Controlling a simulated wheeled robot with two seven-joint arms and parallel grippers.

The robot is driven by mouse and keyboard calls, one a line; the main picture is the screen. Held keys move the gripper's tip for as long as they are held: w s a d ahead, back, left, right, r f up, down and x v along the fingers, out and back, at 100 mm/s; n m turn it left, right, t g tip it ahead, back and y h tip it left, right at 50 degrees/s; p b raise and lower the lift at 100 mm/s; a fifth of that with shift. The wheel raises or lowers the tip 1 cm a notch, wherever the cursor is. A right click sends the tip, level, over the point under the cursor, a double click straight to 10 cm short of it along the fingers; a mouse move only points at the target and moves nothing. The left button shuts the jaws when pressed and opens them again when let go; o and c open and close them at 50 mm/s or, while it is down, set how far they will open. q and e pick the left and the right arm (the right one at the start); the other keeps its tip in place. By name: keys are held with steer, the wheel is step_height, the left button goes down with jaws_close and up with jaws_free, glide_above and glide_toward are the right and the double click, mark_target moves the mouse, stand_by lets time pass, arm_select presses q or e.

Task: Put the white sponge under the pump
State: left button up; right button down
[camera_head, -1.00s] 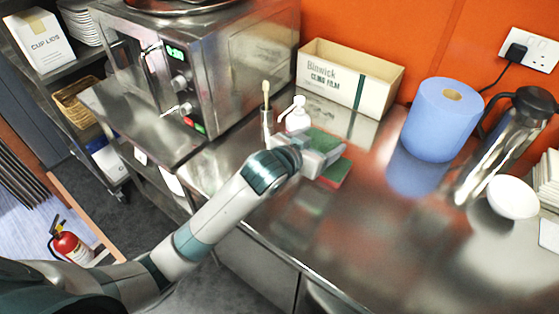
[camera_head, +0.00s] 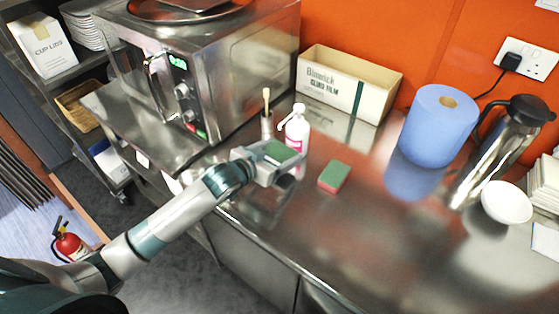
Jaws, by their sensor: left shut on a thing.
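My left gripper (camera_head: 284,164) is shut on a sponge with a green top (camera_head: 278,151), taken as the white sponge; its lower part is mostly hidden by the jaws. The gripper is above the steel counter, in front of and slightly left of the pump bottle (camera_head: 297,127). The bottle is white with a pink label and a white pump head, and stands upright. Its lower part is partly covered by the gripper, so I cannot tell whether they touch. A second sponge, green on top and red below (camera_head: 334,176), lies on the counter to the right. My right gripper is not in view.
A metal cup with a brush (camera_head: 267,122) stands left of the bottle, near the steel oven (camera_head: 215,85). A cling film box (camera_head: 346,84), a blue paper roll (camera_head: 438,125), a steel jug (camera_head: 490,150) and a white bowl (camera_head: 506,203) stand farther right. The front middle counter is clear.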

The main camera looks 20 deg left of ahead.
mark_target(279, 160)
arm_select(q)
steer(key=shift+f+p, duration=0.6)
steer(key=shift+f, duration=1.45)
steer(key=shift+f, duration=0.15)
steer(key=o, duration=1.1)
steer(key=shift+s+r, duration=0.1)
steer(key=shift+r, duration=0.1)
steer(key=b+v, duration=0.2)
steer(key=v, duration=0.8)
steer(key=shift+s+a, duration=0.15)
steer(key=shift+s, duration=0.05)
steer(key=shift+s+a+r, duration=0.2)
steer(key=shift+s+r, duration=0.25)
steer(key=shift+s, duration=0.15)
